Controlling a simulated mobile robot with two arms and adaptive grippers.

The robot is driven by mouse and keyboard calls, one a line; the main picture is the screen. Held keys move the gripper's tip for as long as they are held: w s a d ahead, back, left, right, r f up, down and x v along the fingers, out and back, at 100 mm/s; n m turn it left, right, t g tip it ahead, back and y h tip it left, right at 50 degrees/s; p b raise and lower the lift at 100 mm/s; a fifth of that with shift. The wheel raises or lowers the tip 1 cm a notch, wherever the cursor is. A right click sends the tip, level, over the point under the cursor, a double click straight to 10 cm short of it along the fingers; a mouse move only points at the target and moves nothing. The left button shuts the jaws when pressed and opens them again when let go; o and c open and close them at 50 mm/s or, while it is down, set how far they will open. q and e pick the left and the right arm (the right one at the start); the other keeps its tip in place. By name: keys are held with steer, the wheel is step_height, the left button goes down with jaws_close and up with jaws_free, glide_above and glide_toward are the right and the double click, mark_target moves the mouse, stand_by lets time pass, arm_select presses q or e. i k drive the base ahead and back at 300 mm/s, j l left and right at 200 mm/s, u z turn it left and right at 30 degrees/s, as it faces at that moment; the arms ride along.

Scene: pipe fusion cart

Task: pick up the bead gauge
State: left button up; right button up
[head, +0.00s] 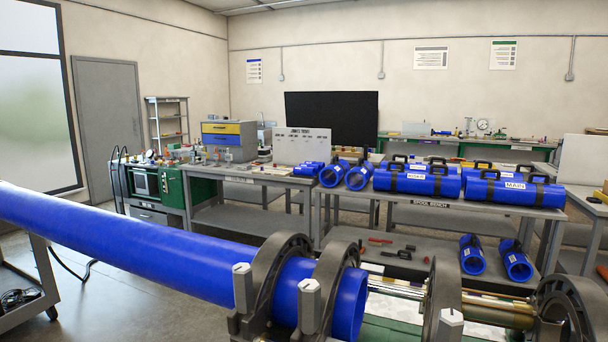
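I cannot make out a bead gauge for certain in the head view. Many small tools sit on the green cart (172,190) at the left and on the grey bench beside it, too small to tell apart. Neither of my grippers is in view.
A long blue pipe (130,245) runs across the front into dark clamp rings (276,262) of the fusion machine. Behind it stands the spool bench (440,204) with blue pipe spools carrying black handles. A green bench (470,141) with equipment lines the back wall. Floor shows at left.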

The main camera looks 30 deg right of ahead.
mark_target(228, 157)
steer(key=u, duration=0.75)
steer(key=j+u, duration=0.7)
steer(key=u, duration=0.15)
steer(key=j+u, duration=0.4)
steer(key=i+j+u, duration=0.15)
steer(key=j+u, duration=0.25)
steer(key=i+j+u, duration=0.95)
steer(key=i+z, duration=0.35)
steer(key=i+j+z, duration=0.2)
steer(key=i+z, duration=0.15)
steer(key=i+l+z, duration=0.25)
steer(key=i+z, duration=0.75)
steer(key=i+j+z, duration=0.1)
steer(key=i+z, duration=0.4)
steer(key=i+l+z, duration=0.1)
steer(key=i+z, duration=0.15)
steer(key=i, duration=0.5)
steer(key=i+z, duration=0.25)
steer(key=i, duration=0.5)
steer(key=i+j+z, duration=0.2)
steer(key=i, duration=0.55)
steer(key=i+l+z, duration=0.25)
steer(key=i, duration=1)
steer(key=i+j+z, duration=0.2)
steer(key=i, duration=1.05)
